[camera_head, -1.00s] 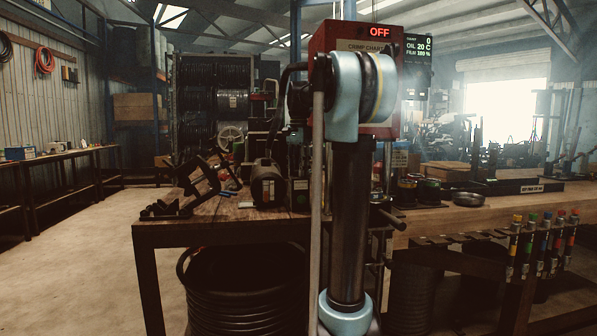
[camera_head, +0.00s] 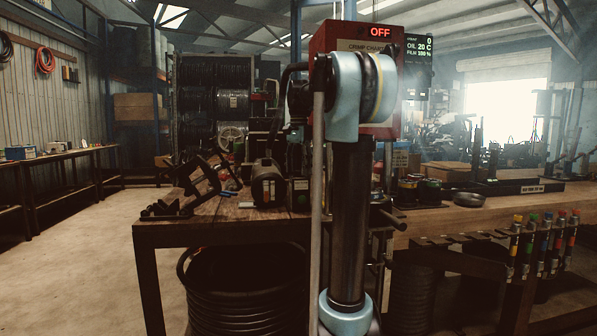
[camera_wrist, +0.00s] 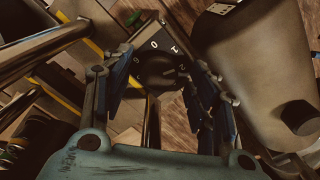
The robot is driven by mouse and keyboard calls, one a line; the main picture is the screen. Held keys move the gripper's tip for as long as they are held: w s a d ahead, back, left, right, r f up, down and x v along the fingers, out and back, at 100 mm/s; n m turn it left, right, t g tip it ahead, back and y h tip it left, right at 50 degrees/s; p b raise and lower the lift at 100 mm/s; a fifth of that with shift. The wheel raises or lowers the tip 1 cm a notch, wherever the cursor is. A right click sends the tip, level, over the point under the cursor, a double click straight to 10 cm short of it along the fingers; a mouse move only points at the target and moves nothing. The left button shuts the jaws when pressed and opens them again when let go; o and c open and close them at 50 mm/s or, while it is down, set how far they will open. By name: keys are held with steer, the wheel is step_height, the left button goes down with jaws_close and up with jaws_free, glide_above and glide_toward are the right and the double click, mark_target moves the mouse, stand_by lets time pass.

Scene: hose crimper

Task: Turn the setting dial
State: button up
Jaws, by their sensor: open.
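The setting dial (camera_wrist: 157,72) is a dark round knob, with white numerals on the plate around its far side. In the wrist view it sits between the two fingers of my gripper (camera_wrist: 154,74). The fingers are spread apart, one on its left and one on its right. I cannot tell whether either finger touches the knob. In the head view my arm covers the middle of the bench, and I can make out neither the dial nor my gripper there.
A large pale cylindrical body (camera_wrist: 262,75) stands close on the right in the wrist view; metal rods (camera_wrist: 45,42) run on the left. In the head view a red box (camera_head: 328,42) reads OFF above the wooden bench (camera_head: 215,208). Clear floor (camera_head: 85,240) lies at left.

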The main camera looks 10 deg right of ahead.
step_height(320, 180, up, 11)
steer(key=shift+r, duration=0.2)
stand_by(0.3)
steer(key=shift+w+d, duration=0.1)
steer(key=shift+d, duration=0.05)
